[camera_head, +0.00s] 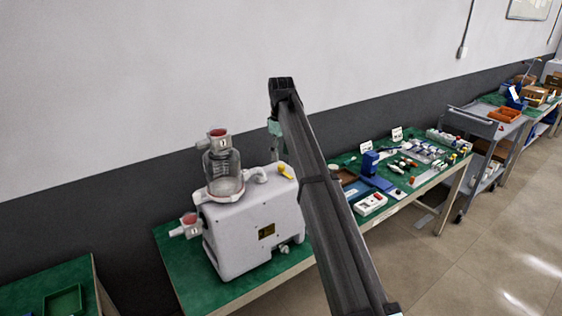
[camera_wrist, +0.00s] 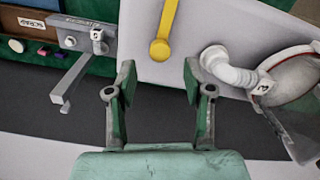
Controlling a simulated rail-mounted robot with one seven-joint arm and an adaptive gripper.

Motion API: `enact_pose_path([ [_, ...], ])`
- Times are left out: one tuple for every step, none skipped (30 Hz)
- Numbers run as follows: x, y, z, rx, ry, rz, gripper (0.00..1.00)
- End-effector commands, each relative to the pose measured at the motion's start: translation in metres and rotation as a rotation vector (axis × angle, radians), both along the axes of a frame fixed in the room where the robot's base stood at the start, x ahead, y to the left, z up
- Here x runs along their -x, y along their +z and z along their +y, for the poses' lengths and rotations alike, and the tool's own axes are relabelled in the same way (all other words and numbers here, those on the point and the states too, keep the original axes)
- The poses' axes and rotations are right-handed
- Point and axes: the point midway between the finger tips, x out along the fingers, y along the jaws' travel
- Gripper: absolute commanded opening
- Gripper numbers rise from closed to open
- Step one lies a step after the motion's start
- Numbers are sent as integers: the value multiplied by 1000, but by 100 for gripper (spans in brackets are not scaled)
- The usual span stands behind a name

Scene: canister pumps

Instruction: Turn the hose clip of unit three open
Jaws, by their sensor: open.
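The white pump unit (camera_head: 243,235) stands on a green bench, with a clear canister (camera_head: 222,172) on its left end. In the wrist view a grey bracket with a bent grey lever (camera_wrist: 72,80) sits at the upper left and carries a small numbered tag (camera_wrist: 98,36), perhaps a 3. A yellow lever (camera_wrist: 163,42) shows on the pump body; it also shows in the head view (camera_head: 285,170). My gripper (camera_wrist: 159,72) is open and empty, its fingertips below the yellow lever and right of the grey lever. In the head view my arm partly hides my gripper.
A ribbed white hose elbow (camera_wrist: 228,70) with a tagged end leads to the clear canister, close right of my gripper. The green bench (camera_head: 178,268) has free room left of the pump. Parts and a blue vise (camera_head: 370,165) lie further right. A wall stands behind.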

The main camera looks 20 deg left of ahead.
Motion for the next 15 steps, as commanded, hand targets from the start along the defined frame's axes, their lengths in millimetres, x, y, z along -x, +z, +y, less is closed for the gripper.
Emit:
enact_pose_path([
  [-1, 12, 1, -2, 0, -2, 52],
  [-1, 18, 1, -1, 0, -1, 52],
  [-1, 26, 1, -1, 0, -1, 52],
  [-1, 31, 1, -1, 0, -1, 52],
  [-1, 37, 1, -1, 0, -1, 52],
  [-1, 44, 1, -1, 0, -1, 52],
  [-1, 49, 1, 0, 0, 0, 52],
  [-1, 53, 1, 0, 0, 0, 52],
  [-1, 58, 1, 0, 1, 0, 52],
  [-1, 62, 1, 0, 1, 0, 52],
  [-1, 65, 1, 0, 1, 0, 52],
  [0, 68, 0, 0, 1, 0, 52],
  [0, 71, 0, 0, 1, 0, 52],
  [0, 72, 0, 1, 1, 1, 52],
  [0, 74, 0, 1, 1, 1, 52],
])
